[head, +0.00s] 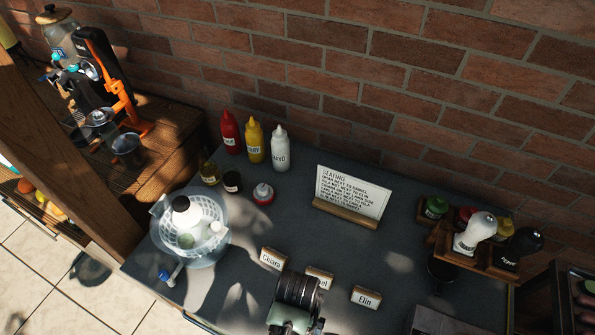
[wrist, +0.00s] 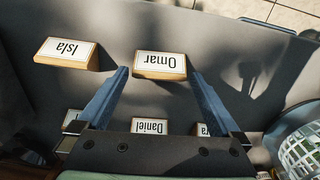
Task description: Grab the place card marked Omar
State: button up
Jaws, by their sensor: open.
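The place card marked Omar (wrist: 160,65) stands on the dark table in the wrist view, its lettering upside down. It is a white face on a wooden block. My gripper (wrist: 161,74) is open and empty, its two blue fingers pointing toward this card. In the picture, the fingertips lie to either side of the card's lower part, apart from it. How high they are above the table I cannot tell. The Omar card does not show in the head view, where part of my arm covers the front of the table.
The Isla card (wrist: 67,53) stands left of Omar. The Daniel card (wrist: 150,127) and the Chiara card (head: 273,259) stand nearby, with the Elin card (head: 366,297) beside them. A seating sign (head: 352,191), a colander (head: 207,222) and a condiment rack (head: 470,262) stand farther off.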

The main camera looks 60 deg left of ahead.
jog(key=shift+f, duration=1.15)
jog(key=c, duration=1)
jog(key=shift+c, duration=0.4)
jog(key=shift+r, duration=0.15)
